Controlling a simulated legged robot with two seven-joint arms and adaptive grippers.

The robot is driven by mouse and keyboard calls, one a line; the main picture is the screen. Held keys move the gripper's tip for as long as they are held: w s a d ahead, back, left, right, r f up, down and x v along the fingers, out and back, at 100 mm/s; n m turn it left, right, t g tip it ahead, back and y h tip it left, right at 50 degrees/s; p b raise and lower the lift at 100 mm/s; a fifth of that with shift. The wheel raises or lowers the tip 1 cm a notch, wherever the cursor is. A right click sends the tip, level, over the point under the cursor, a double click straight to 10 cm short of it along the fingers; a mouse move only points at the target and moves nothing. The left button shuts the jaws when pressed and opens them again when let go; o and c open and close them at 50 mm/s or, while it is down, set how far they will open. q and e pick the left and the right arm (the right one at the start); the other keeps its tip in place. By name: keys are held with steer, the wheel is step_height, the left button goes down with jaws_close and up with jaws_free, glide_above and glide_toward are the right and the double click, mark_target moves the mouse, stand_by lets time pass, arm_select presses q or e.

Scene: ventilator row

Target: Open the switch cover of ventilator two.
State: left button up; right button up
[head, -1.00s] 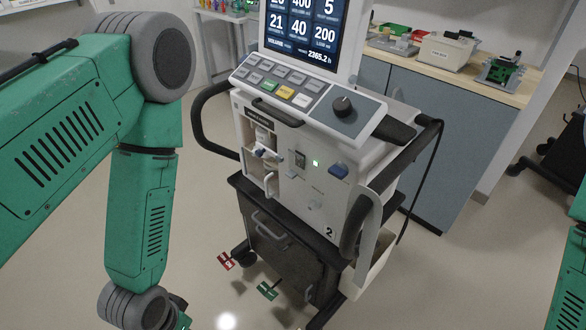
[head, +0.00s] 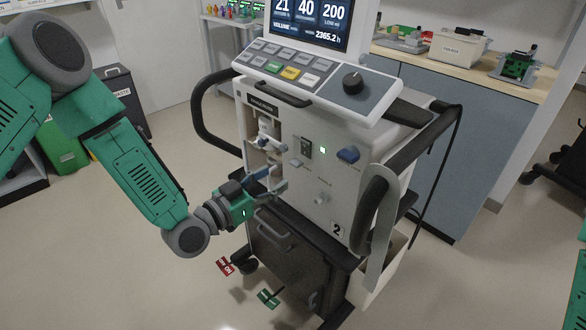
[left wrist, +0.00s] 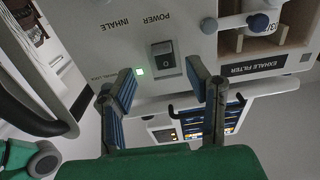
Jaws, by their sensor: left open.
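Ventilator two (head: 337,230), marked with a 2, stands in the middle of the head view. Its power switch (head: 307,148) is on the front panel, left of a lit green lamp (head: 322,149). My left gripper (head: 275,180) is open and empty, in front of the panel, below and left of the switch. In the left wrist view its fingers (left wrist: 159,80) spread either side of the switch. My right gripper is not visible.
A compartment labelled exhale filter (left wrist: 262,60) is beside the switch. A blue knob (head: 348,155) sits right of the lamp. The keypad shelf (head: 290,75) overhangs the panel. Black side handles (head: 205,120) stick out.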

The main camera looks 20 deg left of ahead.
mark_target(299, 151)
arm_select(q)
steer(key=x, duration=0.6)
steer(key=shift+w+b, duration=0.3)
steer(key=shift+w, duration=0.15)
steer(key=shift+d+f, duration=0.1)
steer(key=shift+d, duration=0.05)
jaws_close()
